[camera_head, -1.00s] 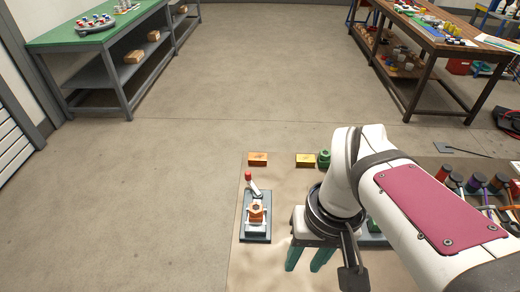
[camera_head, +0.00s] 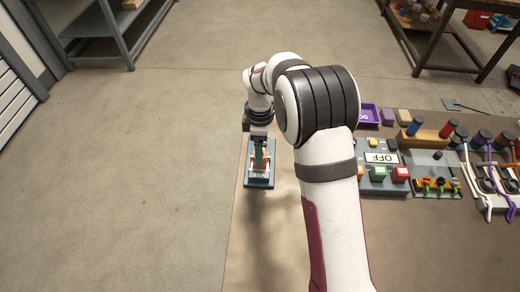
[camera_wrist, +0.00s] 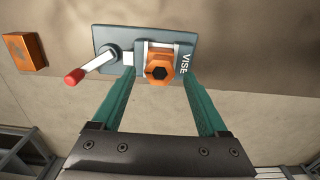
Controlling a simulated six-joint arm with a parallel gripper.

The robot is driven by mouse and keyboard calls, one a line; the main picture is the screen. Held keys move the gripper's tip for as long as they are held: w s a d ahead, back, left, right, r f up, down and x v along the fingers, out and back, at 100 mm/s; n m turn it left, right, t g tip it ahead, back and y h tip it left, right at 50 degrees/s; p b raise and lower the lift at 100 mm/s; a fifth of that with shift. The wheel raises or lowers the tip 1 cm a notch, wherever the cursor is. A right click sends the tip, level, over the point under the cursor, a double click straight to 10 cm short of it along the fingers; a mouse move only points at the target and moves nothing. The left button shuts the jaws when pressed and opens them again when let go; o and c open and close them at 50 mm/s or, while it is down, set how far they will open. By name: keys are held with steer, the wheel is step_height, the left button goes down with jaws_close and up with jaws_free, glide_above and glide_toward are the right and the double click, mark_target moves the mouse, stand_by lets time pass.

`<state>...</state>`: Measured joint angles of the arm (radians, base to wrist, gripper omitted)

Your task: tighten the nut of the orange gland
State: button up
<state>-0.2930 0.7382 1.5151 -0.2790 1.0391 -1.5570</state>
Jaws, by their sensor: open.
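An orange hexagonal gland piece (camera_wrist: 158,70) with a dark round opening stands in the vise (camera_wrist: 112,38) in the wrist view. I cannot tell its nut from its body. The vise has a grey base marked VISE and a lever with a red knob. My gripper (camera_wrist: 159,76) is open, its two green fingers reaching toward the vise on either side of the orange piece, with a gap to each side. In the head view my gripper (camera_head: 261,152) hangs over the vise (camera_head: 259,182), mostly hiding the orange piece. Contact cannot be told.
An orange-brown block (camera_wrist: 24,52) lies left of the vise in the wrist view. In the head view, a panel with an OFF label (camera_head: 380,157), a purple tray (camera_head: 368,115) and cable fixtures (camera_head: 483,150) stand to the right. Bare floor lies to the left.

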steer(key=shift+f, duration=1)
jaws_close()
